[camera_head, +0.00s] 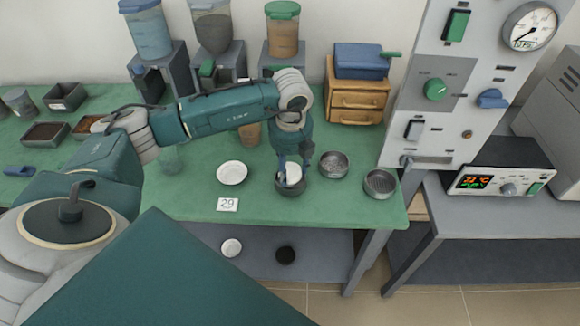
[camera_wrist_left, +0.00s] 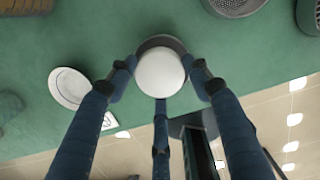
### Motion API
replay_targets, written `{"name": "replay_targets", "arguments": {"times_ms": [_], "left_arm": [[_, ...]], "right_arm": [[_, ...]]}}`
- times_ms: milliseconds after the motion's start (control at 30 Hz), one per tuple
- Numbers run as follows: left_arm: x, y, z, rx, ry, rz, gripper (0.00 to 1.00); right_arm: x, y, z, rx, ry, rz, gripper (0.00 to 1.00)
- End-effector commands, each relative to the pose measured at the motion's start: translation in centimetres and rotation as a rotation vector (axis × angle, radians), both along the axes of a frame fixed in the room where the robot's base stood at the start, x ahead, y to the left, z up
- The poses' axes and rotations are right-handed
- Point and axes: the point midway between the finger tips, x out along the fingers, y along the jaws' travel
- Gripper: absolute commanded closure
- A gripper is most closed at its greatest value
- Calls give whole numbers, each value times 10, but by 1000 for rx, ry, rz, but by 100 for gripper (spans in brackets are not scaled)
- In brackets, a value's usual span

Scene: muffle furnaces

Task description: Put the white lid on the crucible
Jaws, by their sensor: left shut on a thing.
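The white lid (camera_head: 293,172) is a small round disc held between the fingers of my left gripper (camera_head: 292,168), which points down near the table's front edge. The dark grey crucible (camera_head: 290,189) stands on the green table directly below it. In the left wrist view the lid (camera_wrist_left: 160,74) sits between my fingertips (camera_wrist_left: 159,78) and covers most of the crucible, whose dark rim (camera_wrist_left: 160,41) shows beyond it. The lid looks slightly offset from the rim, and I cannot tell whether they touch. My right gripper is not in view.
A white dish (camera_head: 232,173) and a card marked 29 (camera_head: 227,204) are to the left on the green table (camera_head: 190,205). Two metal sieves (camera_head: 334,164) (camera_head: 380,183) stand to the right. Wooden drawers (camera_head: 355,100) and dispensers (camera_head: 283,35) line the back.

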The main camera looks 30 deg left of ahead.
Motion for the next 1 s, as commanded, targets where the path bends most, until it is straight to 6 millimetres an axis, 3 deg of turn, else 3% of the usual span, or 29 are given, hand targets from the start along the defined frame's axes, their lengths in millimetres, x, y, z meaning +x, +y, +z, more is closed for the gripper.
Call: {"name": "replay_targets", "arguments": {"times_ms": [367,400,500,700,800,1000], "left_arm": [[0,0,-3,0,0,0,64],[0,0,-3,0,0,0,44],[0,0,-3,0,0,0,28],[0,0,-3,0,0,0,28],[0,0,-3,0,0,0,9],[0,0,-3,0,0,0,9]], "right_arm": [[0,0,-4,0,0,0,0],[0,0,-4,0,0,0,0],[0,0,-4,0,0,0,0],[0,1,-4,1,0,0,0],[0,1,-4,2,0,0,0],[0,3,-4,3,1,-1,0]]}}
